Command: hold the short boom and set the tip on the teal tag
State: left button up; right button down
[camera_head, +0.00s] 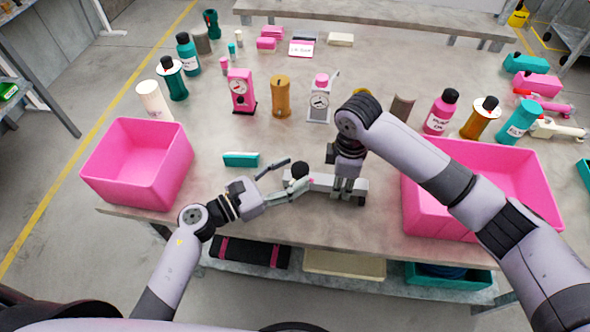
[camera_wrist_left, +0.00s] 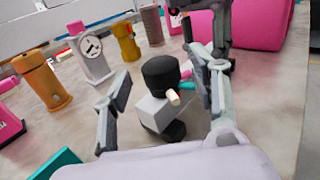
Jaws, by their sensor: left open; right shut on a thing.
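A light grey bar-like piece (camera_head: 325,181), apparently the short boom, lies low over the table with a black round knob (camera_head: 300,170) at its left end. My right gripper (camera_head: 349,190) points down and is shut on its right part. My left gripper (camera_head: 291,178) is open, its fingers on either side of the knob end. In the left wrist view the black knob (camera_wrist_left: 160,75), a grey block (camera_wrist_left: 158,113) and a beige peg (camera_wrist_left: 173,97) sit between the open fingers.
A pink bin (camera_head: 128,182) stands at the left table edge and another pink bin (camera_head: 540,180) at the right, under my right arm. A pink scale-like device (camera_head: 241,92), an amber canister (camera_head: 281,98) and several bottles stand farther back. The table's front middle is mostly clear.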

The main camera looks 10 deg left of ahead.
pick_arm(q)
jog(key=shift+x, duration=0.85)
jog(key=shift+c, duration=0.3)
jog(key=c, duration=1.1)
jog(key=shift+t+y, duration=0.3)
jog(key=shift+t, duration=0.1)
jog(key=n+t+y, duration=0.1)
jog(key=y, duration=0.1)
jog(key=n+t+y, duration=0.2)
jog(key=shift+s+d+n, duration=0.2)
jog(key=shift+n, duration=0.1)
jog(key=shift+d+n+t+y, duration=0.1)
jog(key=shift+n+t+y, duration=0.7)
jog(key=shift+n+y, duration=0.65)
jog(key=shift+y, duration=0.45)
